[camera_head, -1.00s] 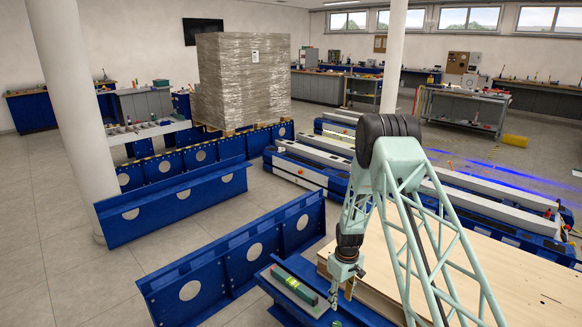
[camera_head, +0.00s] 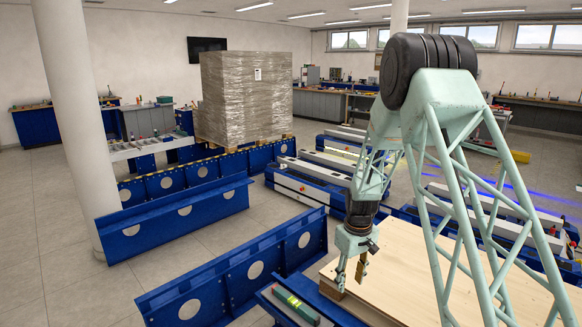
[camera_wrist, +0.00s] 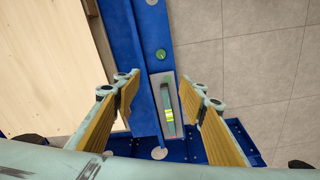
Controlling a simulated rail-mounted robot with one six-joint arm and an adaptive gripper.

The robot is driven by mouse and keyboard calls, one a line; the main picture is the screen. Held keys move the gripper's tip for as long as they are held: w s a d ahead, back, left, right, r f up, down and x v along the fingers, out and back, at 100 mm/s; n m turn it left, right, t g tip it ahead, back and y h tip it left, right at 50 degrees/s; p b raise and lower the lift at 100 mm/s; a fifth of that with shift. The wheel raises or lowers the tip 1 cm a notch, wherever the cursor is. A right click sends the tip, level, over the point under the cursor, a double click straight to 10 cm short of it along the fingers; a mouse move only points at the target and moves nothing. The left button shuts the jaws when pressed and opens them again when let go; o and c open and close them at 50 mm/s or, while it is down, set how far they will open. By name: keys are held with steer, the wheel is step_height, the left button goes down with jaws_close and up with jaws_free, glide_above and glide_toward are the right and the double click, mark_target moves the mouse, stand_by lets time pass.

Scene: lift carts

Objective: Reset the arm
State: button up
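My gripper (camera_head: 350,277) hangs from the pale green lattice arm at the lower right of the head view. It points down beside the light wooden panel (camera_head: 450,265). In the wrist view my gripper (camera_wrist: 165,92) has its two yellow-padded fingers wide apart with nothing between them at fingertip height. A green spirit level (camera_head: 295,305) lies on the blue beam below and left of the gripper. In the wrist view the level (camera_wrist: 168,105) lies in a grey strip, seen between the fingers and apart from them.
Blue perforated rails (camera_head: 230,272) stand left of the gripper. A wrapped pallet load (camera_head: 243,97) stands behind, near a white column (camera_head: 68,110). Low blue lift carts (camera_head: 310,180) lie beyond the panel. Open tiled floor (camera_head: 60,270) is at the left.

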steer(key=s+r+m+t, duration=0.1)
steer(key=s+r, duration=0.6)
steer(key=r, duration=0.4)
steer(key=s+r+m, duration=0.1)
steer(key=s+r, duration=0.7)
steer(key=r, duration=0.3)
steer(key=s+r+t, duration=0.1)
steer(key=s+r, duration=0.6)
steer(key=r, duration=0.4)
steer(key=s+r+m, duration=0.1)
steer(key=s+r, duration=0.1)
steer(key=s, duration=0.9)
steer(key=s+r+m, duration=0.1)
steer(key=s+r, duration=0.2)
steer(key=s, duration=0.8)
steer(key=s+r+m+t, duration=0.1)
steer(key=s+r, duration=0.2)
steer(key=s, duration=0.9)
steer(key=shift+r, duration=0.25)
steer(key=shift+w, duration=0.25)
